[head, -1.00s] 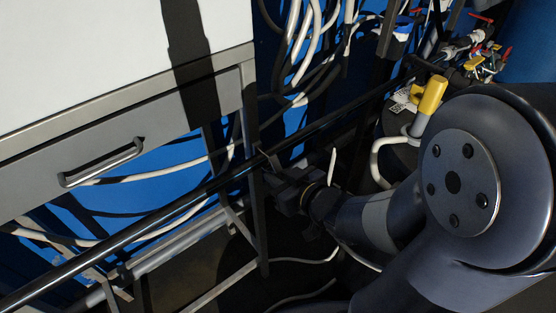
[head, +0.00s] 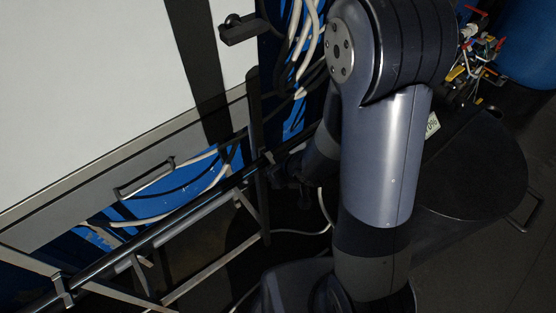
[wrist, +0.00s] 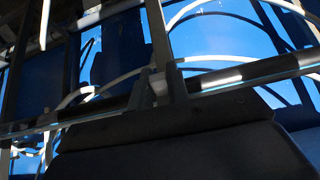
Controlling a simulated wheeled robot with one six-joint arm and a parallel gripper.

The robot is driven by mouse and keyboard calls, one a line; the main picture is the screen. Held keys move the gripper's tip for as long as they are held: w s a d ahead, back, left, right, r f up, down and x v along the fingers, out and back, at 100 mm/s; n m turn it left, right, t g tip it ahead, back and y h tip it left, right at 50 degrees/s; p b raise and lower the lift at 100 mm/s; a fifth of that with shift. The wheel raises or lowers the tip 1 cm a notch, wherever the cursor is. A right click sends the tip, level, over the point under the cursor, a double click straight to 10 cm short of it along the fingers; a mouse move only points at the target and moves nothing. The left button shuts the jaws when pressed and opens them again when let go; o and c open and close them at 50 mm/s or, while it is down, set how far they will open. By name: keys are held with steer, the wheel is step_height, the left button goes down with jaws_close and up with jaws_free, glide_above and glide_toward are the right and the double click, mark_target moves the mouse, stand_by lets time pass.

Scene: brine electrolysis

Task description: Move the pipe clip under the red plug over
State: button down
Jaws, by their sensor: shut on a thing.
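My gripper (head: 272,165) is at the long dark pipe (head: 165,228), near a dark upright post, and partly hidden behind my arm. In the wrist view my gripper (wrist: 160,88) has its two dark fingers close together at the pipe (wrist: 100,110). A small pale piece, seemingly the pipe clip (wrist: 157,83), shows between the fingers; it is shut on this piece. The clip's outline is too dark to make out, and I cannot tell whether it still touches the pipe. I cannot make out a red plug in either view.
A white-topped bench with a grey drawer (head: 140,190) stands at the left. Loose white and black cables hang behind the pipe. A dark round-topped drum (head: 475,165) stands at the right. Valves with red handles (head: 480,12) are at the upper right. Metal frame bars cross below the pipe.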

steer(key=shift+w+a+r+g+h+p, duration=0.2)
steer(key=shift+r+g+h+p, duration=0.55)
steer(key=shift+p, duration=2.5)
steer(key=g+p, duration=0.1)
steer(key=p, duration=0.1)
steer(key=shift+f+p, duration=0.25)
steer(key=shift+p, duration=0.35)
steer(key=shift+w+f+g+h+p, duration=0.15)
steer(key=shift+f+g+h+p, duration=0.15)
steer(key=shift+p, duration=0.4)
steer(key=shift+r, duration=0.1)
steer(key=c, duration=1.4)
jaws_free()
steer(key=shift+o, duration=0.2)
steer(key=shift+r, duration=0.1)
